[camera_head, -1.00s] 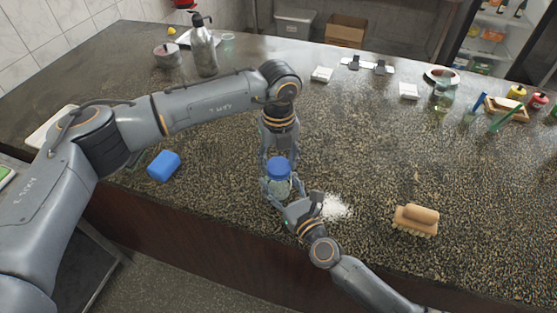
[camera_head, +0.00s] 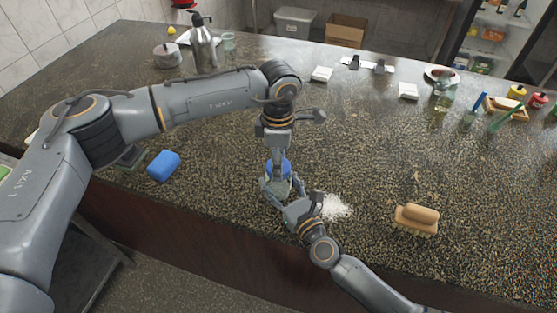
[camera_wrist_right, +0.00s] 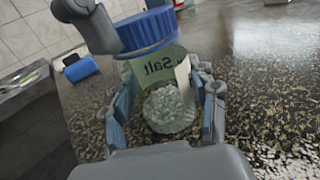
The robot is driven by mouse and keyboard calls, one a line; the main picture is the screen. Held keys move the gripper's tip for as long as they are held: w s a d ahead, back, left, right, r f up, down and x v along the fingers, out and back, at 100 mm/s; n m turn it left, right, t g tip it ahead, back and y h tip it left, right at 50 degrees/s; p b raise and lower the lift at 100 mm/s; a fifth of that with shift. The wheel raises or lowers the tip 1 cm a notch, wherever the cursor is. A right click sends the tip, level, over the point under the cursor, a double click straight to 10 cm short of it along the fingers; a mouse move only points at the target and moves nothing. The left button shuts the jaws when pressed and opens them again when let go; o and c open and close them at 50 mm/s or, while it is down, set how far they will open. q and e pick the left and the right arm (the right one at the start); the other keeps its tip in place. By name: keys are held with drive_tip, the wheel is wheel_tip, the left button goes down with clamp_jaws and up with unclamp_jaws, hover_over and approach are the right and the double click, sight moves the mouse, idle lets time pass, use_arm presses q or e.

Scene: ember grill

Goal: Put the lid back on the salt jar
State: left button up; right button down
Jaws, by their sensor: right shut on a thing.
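The salt jar (camera_wrist_right: 158,68) is clear, with a mirrored "Salt" label and white grains inside. My right gripper (camera_wrist_right: 165,115) is shut around its lower body. In the head view, the jar (camera_head: 278,186) stands near the counter's front edge with my right gripper (camera_head: 280,197) at it. The blue ribbed lid (camera_wrist_right: 146,32) is at the jar's mouth and looks slightly tilted in the right wrist view; I cannot tell how well it is seated. My left gripper (camera_head: 277,160) points down over the lid, its fingers partly covering it; their closure is unclear.
White spilled grains (camera_head: 335,207) lie right of the jar. A wooden brush (camera_head: 416,218) lies farther right, and a blue block (camera_head: 163,165) lies left. A metal pump bottle (camera_head: 203,45) stands at the back left. The middle of the counter (camera_head: 370,130) is clear.

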use_arm(q)
drive_tip(key=shift+m, duration=0.6)
drive_tip(key=o, duration=1.3)
drive_tip(key=shift+r, duration=2.3)
drive_tip(key=shift+c, duration=0.5)
drive_tip(key=n, duration=0.2)
drive_tip(key=r+n, duration=0.1)
drive_tip(key=n, duration=0.3)
drive_tip(key=shift+r, duration=0.4)
drive_tip(key=n, duration=0.2)
drive_tip(key=r+n, duration=0.1)
drive_tip(key=n, duration=0.3)
drive_tip(key=shift+r, duration=0.3)
